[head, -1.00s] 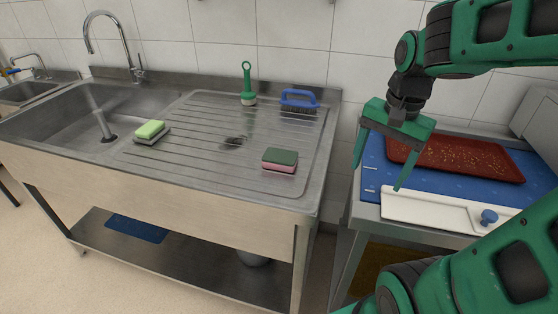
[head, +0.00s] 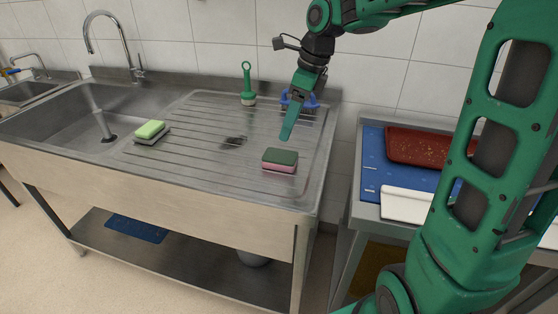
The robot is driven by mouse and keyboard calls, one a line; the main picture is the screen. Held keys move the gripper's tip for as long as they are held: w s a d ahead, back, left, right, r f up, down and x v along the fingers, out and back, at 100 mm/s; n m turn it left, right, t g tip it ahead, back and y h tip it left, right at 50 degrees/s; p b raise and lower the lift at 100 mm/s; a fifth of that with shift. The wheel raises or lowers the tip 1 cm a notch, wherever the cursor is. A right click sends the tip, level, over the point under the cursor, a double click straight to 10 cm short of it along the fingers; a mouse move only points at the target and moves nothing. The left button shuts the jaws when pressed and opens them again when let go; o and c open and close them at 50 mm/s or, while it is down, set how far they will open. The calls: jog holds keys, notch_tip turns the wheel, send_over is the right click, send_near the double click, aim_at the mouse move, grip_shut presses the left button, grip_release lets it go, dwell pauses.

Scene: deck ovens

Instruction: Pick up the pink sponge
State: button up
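The pink sponge (head: 280,167) has a dark green top layer. It lies flat on the ribbed steel drainboard (head: 205,161), near the right front. My gripper (head: 288,132) points down above the drainboard, just above and behind the sponge in the picture, and appears apart from it. The gripper is seen edge-on, so only one finger shows clearly and I cannot tell the gap between the fingers. Nothing visible is held in it.
A green-and-grey sponge (head: 150,131) lies by the sink basin (head: 60,125). A green-handled brush (head: 248,88) stands at the back. A blue brush (head: 312,101) is partly hidden behind my gripper. A red tray (head: 418,146) sits on the right counter.

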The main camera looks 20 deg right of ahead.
send_over(281, 155)
jog(key=d, duration=0.1)
jog(key=f, duration=0.5)
jog(key=shift+s+d, duration=0.1)
jog(key=shift+s, duration=0.15)
jog(key=shift+s+x, duration=0.15)
jog(key=shift+x, duration=1.2)
jog(key=shift+s+x, duration=0.1)
jog(key=shift+x, duration=1.25)
jog(key=shift+d+f, duration=0.1)
jog(key=shift+f, duration=0.2)
jog(key=c, duration=1.2)
jog(key=shift+r, duration=0.15)
notch_tip(281, 155, up, 4)
jog(key=shift+r, duration=0.25)
jog(key=s+a+r, duration=0.6)
jog(key=a, duration=0.4)
jog(key=shift+r, duration=0.4)
